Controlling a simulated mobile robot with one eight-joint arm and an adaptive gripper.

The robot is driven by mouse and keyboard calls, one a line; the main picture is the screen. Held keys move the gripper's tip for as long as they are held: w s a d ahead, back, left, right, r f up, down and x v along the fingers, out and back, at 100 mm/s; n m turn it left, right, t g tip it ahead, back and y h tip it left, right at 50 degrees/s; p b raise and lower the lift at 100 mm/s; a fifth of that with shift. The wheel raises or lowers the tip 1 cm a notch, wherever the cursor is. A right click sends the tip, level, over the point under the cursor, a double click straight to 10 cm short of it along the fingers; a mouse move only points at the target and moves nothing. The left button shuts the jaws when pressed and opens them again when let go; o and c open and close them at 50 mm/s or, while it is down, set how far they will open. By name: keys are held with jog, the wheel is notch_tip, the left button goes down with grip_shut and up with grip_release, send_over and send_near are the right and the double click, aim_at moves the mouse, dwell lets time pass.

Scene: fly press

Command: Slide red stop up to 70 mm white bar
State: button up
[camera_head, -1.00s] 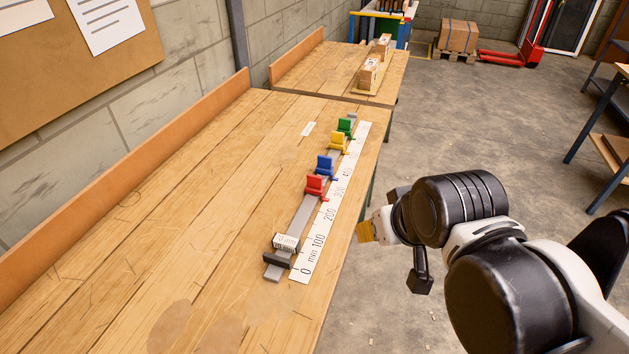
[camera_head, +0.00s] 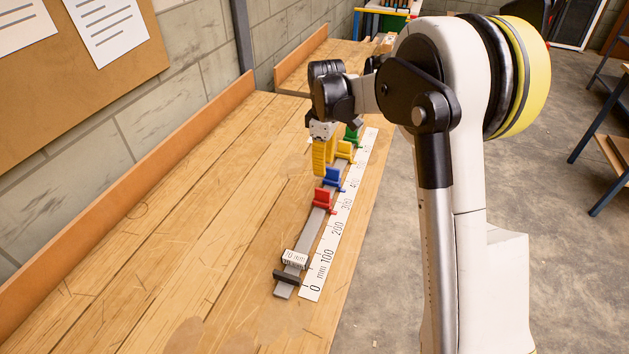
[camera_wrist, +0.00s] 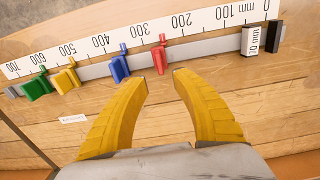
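The red stop (camera_head: 323,199) stands on the grey rail near the 250 mm part of the scale; it also shows in the wrist view (camera_wrist: 159,56). The white bar (camera_head: 295,259), marked 70 mm in the wrist view (camera_wrist: 254,40), sits on the rail close to the black end stop (camera_head: 286,277), which is at the scale's zero end. Bare rail lies between the red stop and the white bar. My gripper (camera_wrist: 160,85) has its yellow fingers spread apart, with nothing between them. In the head view it hangs above the table, left of the rail.
The blue stop (camera_head: 334,179), yellow stop (camera_head: 345,151) and green stop (camera_head: 353,135) stand farther along the rail. A white millimetre scale (camera_head: 335,231) runs along its right side. The wooden table (camera_head: 190,230) is clear left of the rail.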

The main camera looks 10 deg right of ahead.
aim_at(323, 189)
jog(key=shift+w+f, duration=0.2)
jog(key=shift+f, duration=0.5)
notch_tip(323, 189, down, 10)
jog(key=b, duration=0.3)
jog(key=shift+b, duration=0.35)
grip_shut()
